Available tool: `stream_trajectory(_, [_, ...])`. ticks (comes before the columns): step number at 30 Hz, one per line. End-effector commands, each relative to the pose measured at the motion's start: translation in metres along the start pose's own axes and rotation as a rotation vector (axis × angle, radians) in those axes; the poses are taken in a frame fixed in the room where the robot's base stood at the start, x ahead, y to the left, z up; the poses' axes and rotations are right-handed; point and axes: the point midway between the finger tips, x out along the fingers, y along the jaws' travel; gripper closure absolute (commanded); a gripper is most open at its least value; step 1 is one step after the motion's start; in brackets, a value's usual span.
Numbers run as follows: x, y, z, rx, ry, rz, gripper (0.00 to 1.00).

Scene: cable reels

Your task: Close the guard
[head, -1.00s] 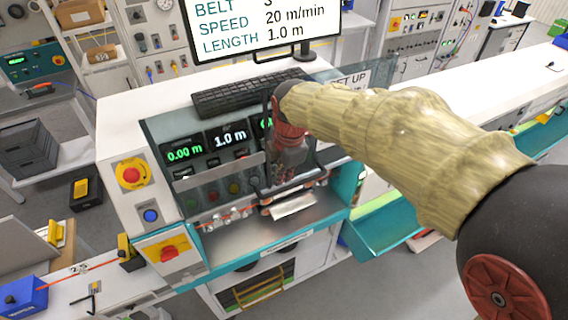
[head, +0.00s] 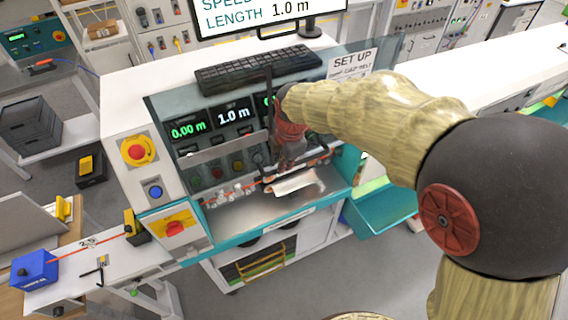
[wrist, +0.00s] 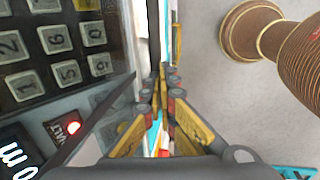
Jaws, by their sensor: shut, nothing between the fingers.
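The guard appears to be the tinted clear pane (head: 358,43) with a dark edge on the cable machine. A pale grey strip (head: 215,150) crosses the panel below the displays. My gripper (head: 287,168) is shut and empty, pointing down at the right part of the machine front, close to a dark upright bar (head: 268,95). In the wrist view my closed fingers (wrist: 162,100) lie beside a tinted pane edge over a keypad (wrist: 55,45). I cannot tell whether they touch it.
A keyboard (head: 258,70) and a monitor (head: 275,12) stand on the machine top. A white label (head: 293,182) lies in the bay below my gripper. A teal tray (head: 385,208) is at right. Open floor lies in front.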

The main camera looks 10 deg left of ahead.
Motion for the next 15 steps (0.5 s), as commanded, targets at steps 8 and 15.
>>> stream_trajectory(8, [0.059,-0.014,0.000,0.000,0.001,-0.006,1.00])
stream_trajectory(15, [0.138,-0.030,0.000,0.000,0.001,-0.010,1.00])
